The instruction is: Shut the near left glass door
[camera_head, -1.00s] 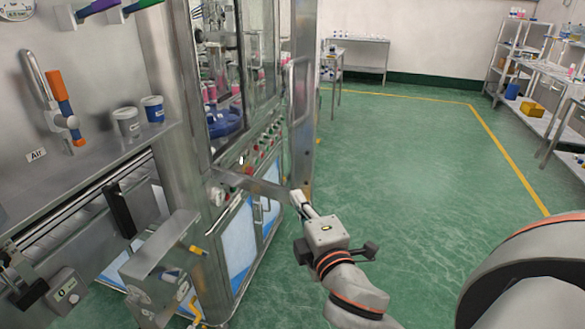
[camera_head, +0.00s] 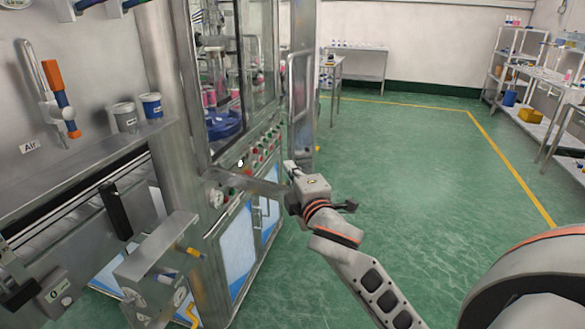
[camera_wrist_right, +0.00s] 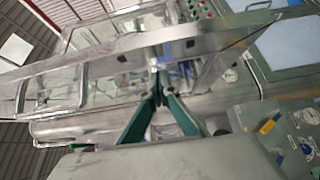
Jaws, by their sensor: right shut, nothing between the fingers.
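The near left glass door (camera_head: 303,75) is a metal-framed glass panel on the machine's front. It stands open, swung out toward the aisle, with a long bar handle (camera_head: 291,88) on its free side. Its bottom rail (camera_head: 255,187) runs out from the machine toward my right gripper. My right gripper (camera_head: 290,168) is shut and empty, at the lower free corner of the door. In the right wrist view its teal fingers (camera_wrist_right: 158,85) meet at the tips right at the door's metal frame (camera_wrist_right: 215,42); I cannot tell whether they touch it. My left gripper is out of view.
Behind the glass are a blue turntable (camera_head: 224,125) and pink-topped cans. A row of buttons (camera_head: 262,145) lies under the opening. Two tubs (camera_head: 151,106) stand on the ledge at left. A metal bracket unit (camera_head: 160,255) juts out below. Green floor at right is clear.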

